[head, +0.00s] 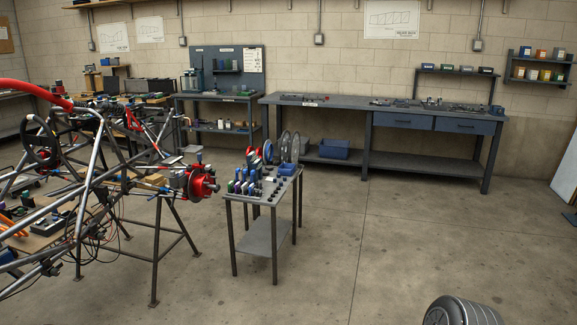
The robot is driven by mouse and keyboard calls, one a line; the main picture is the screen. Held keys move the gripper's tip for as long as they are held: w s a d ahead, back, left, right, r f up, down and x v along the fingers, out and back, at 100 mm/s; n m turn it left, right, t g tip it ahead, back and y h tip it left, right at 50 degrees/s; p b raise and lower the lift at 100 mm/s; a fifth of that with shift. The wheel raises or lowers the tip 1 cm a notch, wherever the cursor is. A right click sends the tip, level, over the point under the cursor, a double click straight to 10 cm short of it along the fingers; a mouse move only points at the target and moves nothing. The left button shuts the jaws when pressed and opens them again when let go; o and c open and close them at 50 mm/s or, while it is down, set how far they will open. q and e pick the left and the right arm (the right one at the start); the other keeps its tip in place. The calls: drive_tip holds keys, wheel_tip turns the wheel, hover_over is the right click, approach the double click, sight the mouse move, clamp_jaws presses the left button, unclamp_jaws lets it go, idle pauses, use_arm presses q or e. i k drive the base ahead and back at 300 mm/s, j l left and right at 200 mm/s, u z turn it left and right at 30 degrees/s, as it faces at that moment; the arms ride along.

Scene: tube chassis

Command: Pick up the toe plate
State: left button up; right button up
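I cannot clearly make out which item is the toe plate. Several upright, rounded plate-like pieces stand at the back of a small grey cart (264,236). Smaller blue, green and dark items (243,183) stand in a row at the cart's front left. Neither of my grippers shows in the head view.
A tube chassis (92,165) on stands fills the left side, its red hub (200,185) close to the cart. A long workbench (400,110) lines the back wall. A wheel (460,311) lies at the bottom right. The floor right of the cart is clear.

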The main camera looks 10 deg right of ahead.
sight(251, 157)
drive_tip(key=u, duration=2.5)
drive_tip(key=z, duration=2.5)
drive_tip(key=i+l+z, duration=0.25)
drive_tip(key=i, duration=0.6)
drive_tip(key=i+z, duration=0.3)
drive_tip(key=i, duration=0.5)
